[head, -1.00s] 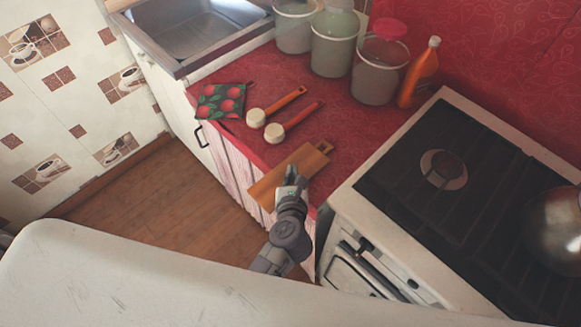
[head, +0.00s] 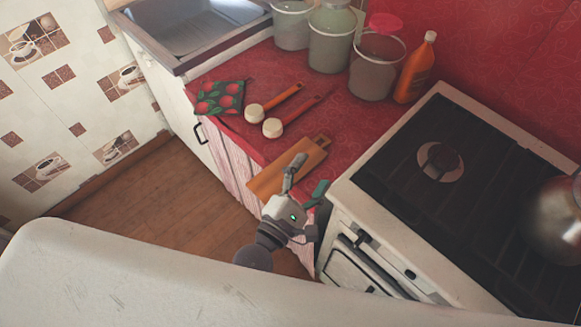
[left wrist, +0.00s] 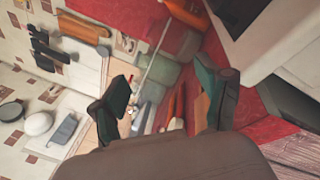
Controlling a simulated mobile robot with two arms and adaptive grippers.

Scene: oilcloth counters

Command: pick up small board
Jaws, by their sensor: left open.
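The small board (head: 277,177) is a flat orange-brown wooden board with a short handle. It lies on the red counter near its front edge, with the handle toward the back right. My left gripper (head: 308,177) is open at the board's right side. One finger overlaps the board in the head view and the other is to its right, near the stove. I cannot tell whether a finger touches the board. In the left wrist view the two fingers (left wrist: 165,92) stand wide apart. A brown strip beside the right finger there may be the board. My right gripper is not in view.
Two long-handled scoops (head: 274,126) and a patterned pot holder (head: 219,98) lie left of the board. Containers (head: 377,70) and an orange bottle (head: 414,70) stand at the back. The stove (head: 440,180) with a metal pot (head: 555,225) is close on the right.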

